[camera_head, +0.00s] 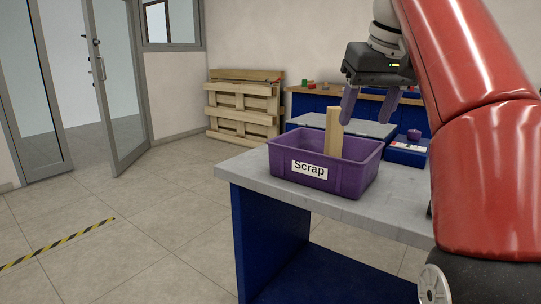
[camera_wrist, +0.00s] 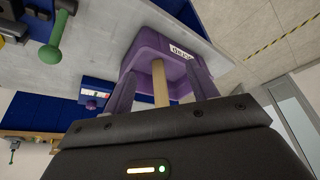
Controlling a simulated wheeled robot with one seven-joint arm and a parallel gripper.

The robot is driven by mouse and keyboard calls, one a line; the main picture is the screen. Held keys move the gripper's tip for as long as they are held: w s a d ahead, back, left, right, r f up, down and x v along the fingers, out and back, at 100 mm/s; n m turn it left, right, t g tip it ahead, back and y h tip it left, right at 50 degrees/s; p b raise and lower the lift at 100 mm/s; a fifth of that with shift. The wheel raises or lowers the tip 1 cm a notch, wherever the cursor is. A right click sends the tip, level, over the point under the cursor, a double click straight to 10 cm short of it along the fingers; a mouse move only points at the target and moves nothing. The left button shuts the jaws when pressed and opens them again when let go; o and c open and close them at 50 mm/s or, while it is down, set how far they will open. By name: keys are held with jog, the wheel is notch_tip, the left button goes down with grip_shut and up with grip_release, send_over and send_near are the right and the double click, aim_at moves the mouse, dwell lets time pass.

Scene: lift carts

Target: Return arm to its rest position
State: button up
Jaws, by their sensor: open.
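My gripper (camera_head: 369,112) hangs from my red arm at the upper right of the head view, above and behind the scrap bin. Its two purple fingers are apart, with nothing between them in the head view. The purple bin (camera_head: 347,177), labelled "Scrap", stands on the grey-topped table. A light wooden piece (camera_head: 333,132) stands upright in the bin and sticks out above its rim. In the wrist view, the wooden piece (camera_wrist: 160,84) appears between my fingers (camera_wrist: 163,86) but beyond them. The bin (camera_wrist: 150,48) lies past it. The bin's inside floor is hidden.
The grey table (camera_head: 262,177) has a blue base. Behind it are a second grey surface (camera_head: 376,129) and a blue-fronted bench (camera_head: 312,104). Wooden pallets (camera_head: 240,107) lean by the wall. Tools (camera_wrist: 56,38) lie on the table in the wrist view. The floor at left is clear.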

jog(key=s+f, duration=0.6)
jog(key=f, duration=0.5)
jog(key=s+f+m, duration=0.1)
jog(key=s+f, duration=0.5)
jog(key=f, duration=0.5)
jog(key=s+f+m+t, duration=0.1)
jog(key=s+f, duration=0.5)
jog(key=f, duration=0.6)
jog(key=shift+s+a+h, duration=0.35)
jog(key=shift+h, duration=0.05)
